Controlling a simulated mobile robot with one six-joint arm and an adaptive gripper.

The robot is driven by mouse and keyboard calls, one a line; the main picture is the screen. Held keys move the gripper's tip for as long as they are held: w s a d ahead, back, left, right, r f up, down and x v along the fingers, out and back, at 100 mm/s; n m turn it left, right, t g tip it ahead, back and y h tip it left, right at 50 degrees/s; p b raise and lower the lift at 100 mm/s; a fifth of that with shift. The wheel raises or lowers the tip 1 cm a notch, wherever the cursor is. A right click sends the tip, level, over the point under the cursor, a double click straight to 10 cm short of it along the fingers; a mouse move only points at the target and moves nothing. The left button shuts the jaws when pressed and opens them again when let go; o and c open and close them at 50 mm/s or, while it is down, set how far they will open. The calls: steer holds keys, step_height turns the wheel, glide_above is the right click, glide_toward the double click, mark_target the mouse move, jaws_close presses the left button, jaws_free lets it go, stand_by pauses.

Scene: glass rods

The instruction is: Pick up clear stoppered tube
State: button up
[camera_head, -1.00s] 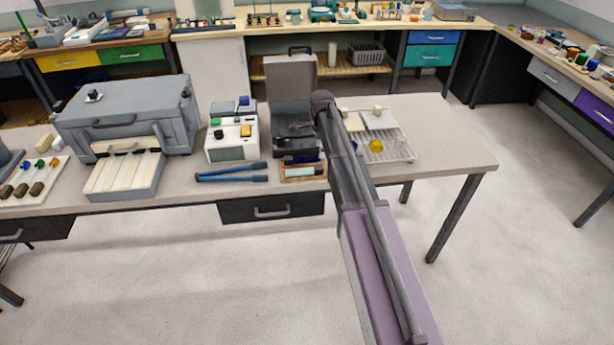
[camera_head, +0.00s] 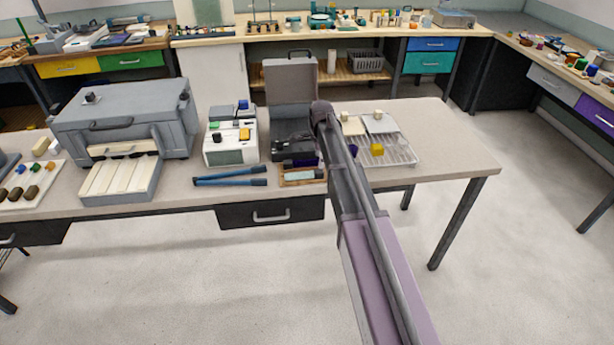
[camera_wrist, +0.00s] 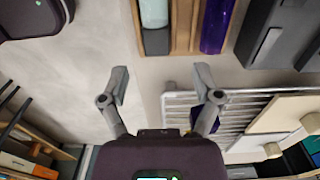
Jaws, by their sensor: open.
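A pale, clear-looking tube (camera_wrist: 154,12) lies in a wooden tray (camera_wrist: 181,20) at the top of the wrist view, partly cut off by the frame edge. Its near end is dark, perhaps a stopper. A purple tube (camera_wrist: 217,24) lies in the slot beside it. In the head view the pale tube (camera_head: 304,174) is in the small tray at the bench's front edge. My gripper (camera_wrist: 162,86) is open and empty. Its fingers are apart, over bare bench beside the tray, touching neither tube.
A wire rack (camera_wrist: 245,112) with pale blocks is close to one finger. In the head view, an open grey case (camera_head: 291,85) stands behind the tray, blue-handled tongs (camera_head: 230,177) lie left, and a yellow block (camera_head: 377,150) sits on the rack. The bench's right end is clear.

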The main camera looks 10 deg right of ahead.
mark_target(319, 171)
steer(key=shift+s+a+f+b, duration=0.1)
steer(key=shift+f+b, duration=1.15)
steer(key=shift+f, duration=0.05)
steer(key=shift+s+a+f+b, duration=0.1)
steer(key=shift+f+b, duration=1.1)
steer(key=shift+f, duration=0.1)
jaws_close()
